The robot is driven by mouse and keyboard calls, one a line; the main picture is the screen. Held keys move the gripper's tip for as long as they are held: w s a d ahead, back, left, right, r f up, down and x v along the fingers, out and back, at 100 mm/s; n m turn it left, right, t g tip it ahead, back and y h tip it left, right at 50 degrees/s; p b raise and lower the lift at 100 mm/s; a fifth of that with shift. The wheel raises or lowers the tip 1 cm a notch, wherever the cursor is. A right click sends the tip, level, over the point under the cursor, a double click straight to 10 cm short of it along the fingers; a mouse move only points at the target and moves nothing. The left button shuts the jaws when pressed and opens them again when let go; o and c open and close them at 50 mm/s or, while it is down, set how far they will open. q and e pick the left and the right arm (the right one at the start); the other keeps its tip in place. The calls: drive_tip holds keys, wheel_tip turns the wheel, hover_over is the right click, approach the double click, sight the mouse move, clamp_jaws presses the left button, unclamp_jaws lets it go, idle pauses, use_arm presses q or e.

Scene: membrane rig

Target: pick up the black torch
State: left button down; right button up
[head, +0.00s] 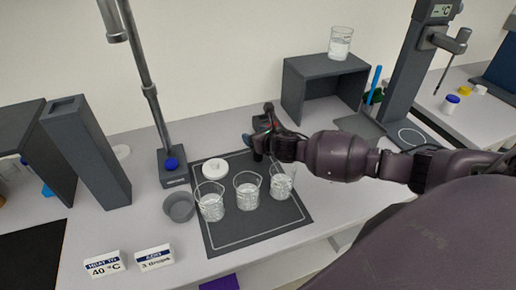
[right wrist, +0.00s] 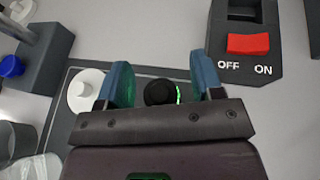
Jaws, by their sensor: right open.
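In the right wrist view, a round black thing (right wrist: 159,92), which looks like the black torch seen end-on, is between the two blue fingers of my right gripper (right wrist: 163,78). A thin green edge shows on its right side, and a gap shows between it and each finger. The gripper is open. In the head view my right gripper (head: 262,146) is over the back edge of the dark mat (head: 250,235), and I cannot make out the torch there. My left gripper is not in view.
A switch box with a red OFF/ON rocker (right wrist: 249,44) stands just beyond the right finger. A white round lid (right wrist: 84,92) lies left of the gripper. Beakers (head: 247,192) stand close in front on the mat. A grey bowl (head: 179,207) and a stand (head: 173,178) are at left.

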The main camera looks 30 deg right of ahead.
drive_tip(key=shift+w+f, duration=0.1)
drive_tip(key=shift+w, duration=0.05)
drive_tip(key=shift+c, duration=0.2)
drive_tip(key=c, duration=1)
